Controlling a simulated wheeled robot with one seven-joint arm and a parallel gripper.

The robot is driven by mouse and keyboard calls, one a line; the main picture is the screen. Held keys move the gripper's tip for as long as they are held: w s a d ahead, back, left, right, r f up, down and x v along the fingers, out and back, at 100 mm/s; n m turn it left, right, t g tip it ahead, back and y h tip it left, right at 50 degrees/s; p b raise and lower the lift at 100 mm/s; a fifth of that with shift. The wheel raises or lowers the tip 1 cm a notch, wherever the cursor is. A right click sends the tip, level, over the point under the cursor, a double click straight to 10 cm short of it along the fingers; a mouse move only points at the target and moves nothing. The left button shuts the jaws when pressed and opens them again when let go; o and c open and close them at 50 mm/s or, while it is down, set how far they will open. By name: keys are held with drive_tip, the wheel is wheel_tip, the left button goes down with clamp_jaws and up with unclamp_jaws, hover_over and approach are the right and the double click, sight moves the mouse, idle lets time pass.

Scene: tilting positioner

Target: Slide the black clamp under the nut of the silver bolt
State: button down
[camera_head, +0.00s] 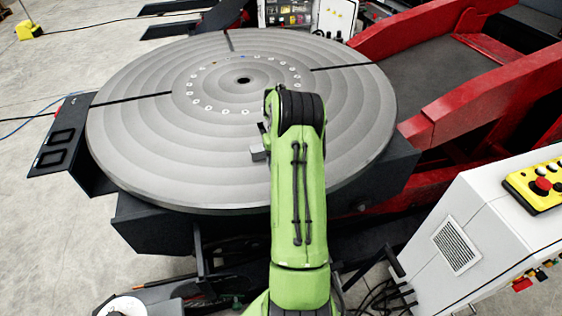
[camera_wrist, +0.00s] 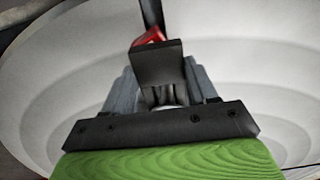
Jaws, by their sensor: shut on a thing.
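My gripper (camera_wrist: 160,92) is shut on the black clamp (camera_wrist: 158,64), which sits between its two grey fingers in the wrist view. The clamp's flat dark face is toward the camera and covers most of what lies beyond it. In the head view only a grey piece of my gripper (camera_head: 258,152) shows left of my green arm, over the round table; the clamp cannot be made out there. I cannot make out the silver bolt or its nut in either view.
The large round grey turntable (camera_head: 150,150) has dark radial slots and a ring of holes. A small red part (camera_wrist: 150,36) shows just beyond the clamp. Red beams (camera_head: 480,110) stand right of the table, and a white control cabinet (camera_head: 480,230) at lower right. The table's left side is clear.

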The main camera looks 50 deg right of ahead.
drive_tip(key=shift+w+d+r, duration=0.1)
drive_tip(key=shift+w+d, duration=0.15)
drive_tip(key=shift+w, duration=0.15)
idle(0.3)
drive_tip(key=shift+f, duration=0.25)
idle(0.4)
unclamp_jaws()
idle(0.3)
wheel_tip(320, 180, up, 7)
drive_tip(key=p, duration=0.5)
drive_tip(key=shift+r, duration=0.1)
idle(0.5)
